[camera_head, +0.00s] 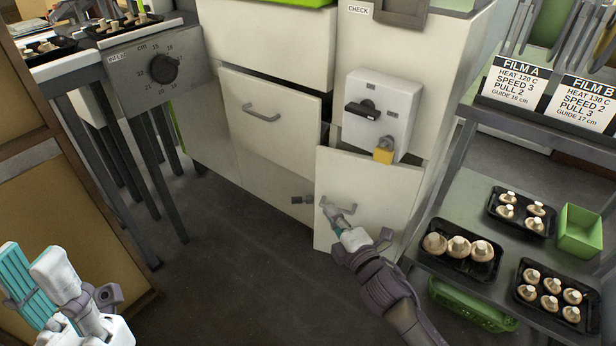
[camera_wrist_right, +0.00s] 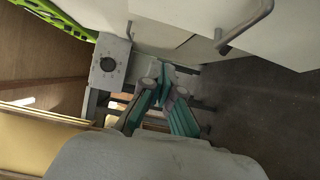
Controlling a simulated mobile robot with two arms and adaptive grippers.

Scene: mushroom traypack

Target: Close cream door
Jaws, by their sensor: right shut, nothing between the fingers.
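The cream door (camera_head: 385,190) is the low panel at the right of the white machine, below the switch box. It appears to stand slightly out from the body, its left edge in front of the neighbouring panel. Its small grey handle (camera_head: 348,209) sits near the left edge. My right gripper (camera_head: 333,211) is shut and empty in front of the door beside this handle; I cannot tell if they touch. The right wrist view shows its closed teal fingers (camera_wrist_right: 161,74). My left gripper (camera_head: 38,278) is low at the left, far from the door; its opening is unclear.
A cream drawer front (camera_head: 285,125) with a bar handle is left of the door. The switch box (camera_head: 378,112) has a yellow padlock (camera_head: 383,152). A shelf with mushroom trays (camera_head: 462,268) stands close right. A dial panel (camera_head: 140,75) is left. The floor (camera_head: 220,270) between is clear.

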